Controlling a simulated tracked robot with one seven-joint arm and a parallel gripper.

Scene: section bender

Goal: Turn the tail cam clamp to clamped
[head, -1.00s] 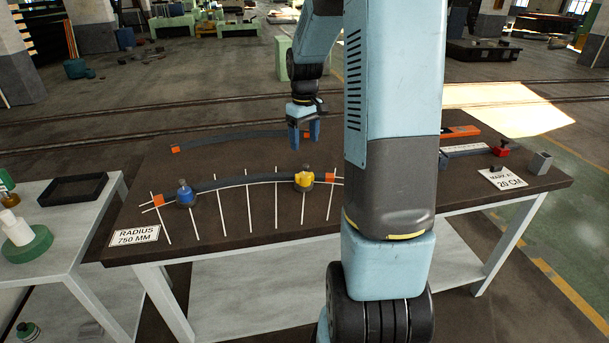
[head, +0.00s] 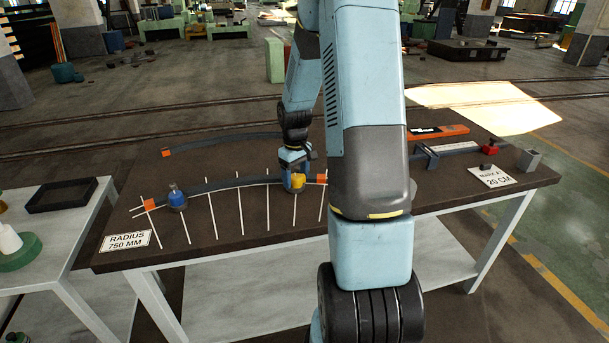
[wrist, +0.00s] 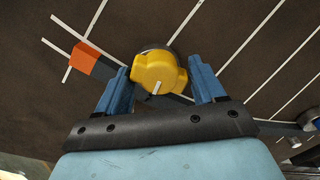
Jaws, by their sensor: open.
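The yellow cam clamp (head: 298,181) stands on the curved dark bar (head: 235,183) near its right end, beside an orange end block (head: 321,179). In the wrist view the yellow knob (wrist: 158,72), with a white mark on it, sits between the two blue fingers of my gripper (wrist: 164,88). The fingers are open, with a gap visible at the right finger; contact at the left finger is unclear. In the head view my gripper (head: 291,178) is down at the clamp and partly hides it. The blue clamp (head: 177,198) stands near the bar's left end.
White strips cross the table under the bar. A second dark bar (head: 220,141) lies behind. The radius card (head: 127,241) is at front left. A measuring slide (head: 455,148), a red block (head: 490,148) and the mark card (head: 491,177) are at right.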

